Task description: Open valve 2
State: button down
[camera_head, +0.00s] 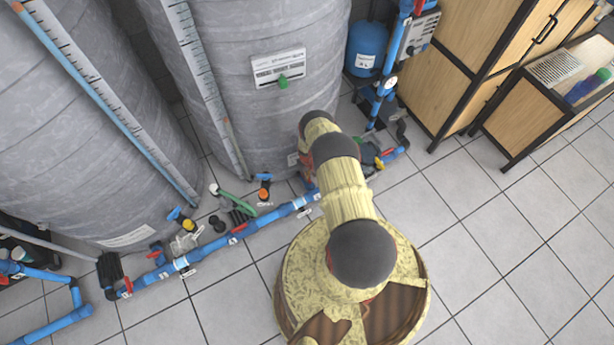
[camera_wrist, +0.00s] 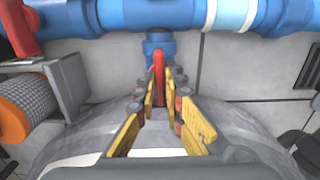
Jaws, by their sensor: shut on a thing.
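In the wrist view, a red valve handle (camera_wrist: 159,66) points toward my camera from a blue fitting (camera_wrist: 159,42) below a thick blue pipe (camera_wrist: 150,15). My gripper (camera_wrist: 160,88) has its yellow fingers on both sides of this handle and is shut on it. In the head view, my arm hides the gripper and the held handle. I cannot read a number on this valve. Another red handle (camera_wrist: 18,28) stands at the upper left of the wrist view.
Two large grey tanks (camera_head: 225,75) (camera_head: 85,130) stand behind the low blue pipe run (camera_head: 215,244), which has several small valves. A blue vessel (camera_head: 366,48) and wooden cabinets (camera_head: 468,45) stand at the back right. The tiled floor (camera_head: 490,230) at the right is clear.

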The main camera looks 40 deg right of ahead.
jog(key=c, duration=1.9)
grip_release()
jog(key=shift+r, duration=0.45)
notch_tip(320, 180, up, 11)
